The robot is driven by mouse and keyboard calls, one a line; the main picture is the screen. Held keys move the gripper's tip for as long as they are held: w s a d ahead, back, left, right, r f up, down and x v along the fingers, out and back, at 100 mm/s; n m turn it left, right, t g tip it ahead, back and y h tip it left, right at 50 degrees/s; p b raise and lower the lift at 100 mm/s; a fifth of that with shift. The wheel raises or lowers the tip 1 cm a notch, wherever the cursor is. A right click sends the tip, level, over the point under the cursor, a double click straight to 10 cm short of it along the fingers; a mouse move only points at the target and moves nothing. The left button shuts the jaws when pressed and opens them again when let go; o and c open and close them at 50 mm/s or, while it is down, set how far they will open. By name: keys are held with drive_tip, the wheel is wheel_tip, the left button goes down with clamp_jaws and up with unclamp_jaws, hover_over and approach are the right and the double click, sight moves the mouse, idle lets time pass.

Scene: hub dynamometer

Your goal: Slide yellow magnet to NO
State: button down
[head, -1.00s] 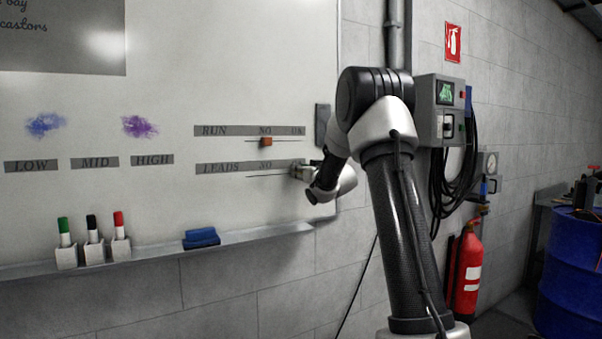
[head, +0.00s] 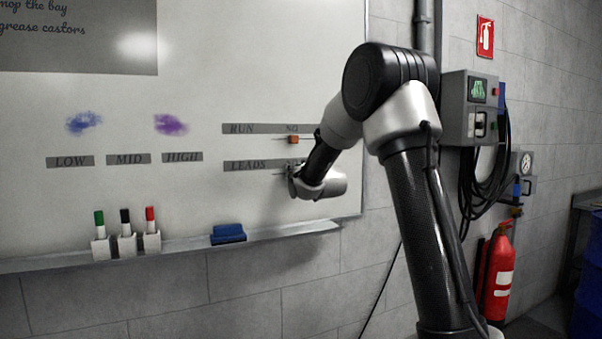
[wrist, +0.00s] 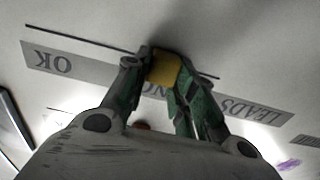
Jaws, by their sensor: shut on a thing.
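The yellow magnet (wrist: 168,70) sits on the whiteboard at the thin slide line of the LEADS row. My gripper (wrist: 166,66) is shut on it, one finger on each side. In the wrist view, which is upside down, the NO label (wrist: 152,91) is partly covered by my fingers, and the magnet is about level with it. The OK label (wrist: 55,63) is clear on the left and the LEADS label (wrist: 247,112) on the right. In the head view my gripper (head: 292,180) is at the LEADS strip (head: 248,165) and hides the magnet.
An orange magnet (head: 293,139) sits on the line under the RUN strip (head: 250,129), just above my gripper. A tray ledge (head: 180,250) below holds several markers and a blue eraser (head: 228,234). A wall box (head: 470,108) with cables hangs to the right.

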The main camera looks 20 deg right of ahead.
drive_tip(key=shift+a, duration=0.15)
drive_tip(key=c, duration=1.2)
unclamp_jaws()
drive_tip(key=shift+a, duration=0.1)
drive_tip(key=shift+o, duration=0.2)
drive_tip(key=s, duration=1.2)
drive_tip(key=shift+d, duration=0.25)
